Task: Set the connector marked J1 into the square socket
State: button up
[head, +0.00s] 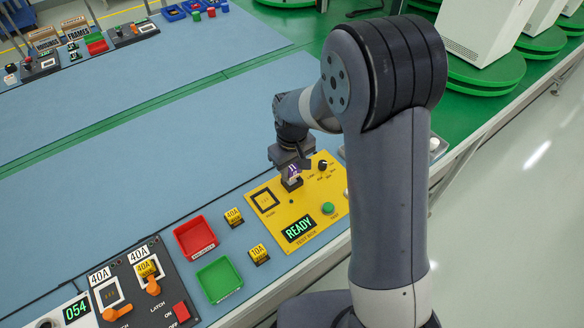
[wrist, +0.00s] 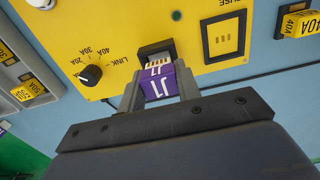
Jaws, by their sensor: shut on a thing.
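My gripper (wrist: 160,95) is shut on the purple connector marked J1 (wrist: 161,88), with one finger on each side of it. A second square opening, labelled FUSE (wrist: 223,38), lies to the right in the wrist view. In the head view my gripper (head: 292,168) is low over the yellow panel (head: 262,221), with a little purple of the connector showing.
The yellow panel carries a black knob (wrist: 90,75), a green button (head: 328,208) and a READY display (head: 299,229). Yellow fuses (head: 234,217), a red tray (head: 196,238) and a green tray (head: 218,280) stand to its left.

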jog(key=shift+f+b, duration=0.6)
jog(key=shift+f, duration=0.25)
jog(key=o, duration=1)
notch_tip(320, 180, up, 11)
jog(key=shift+f, duration=0.1)
notch_tip(320, 180, down, 11)
jog(key=shift+r, duration=0.45)
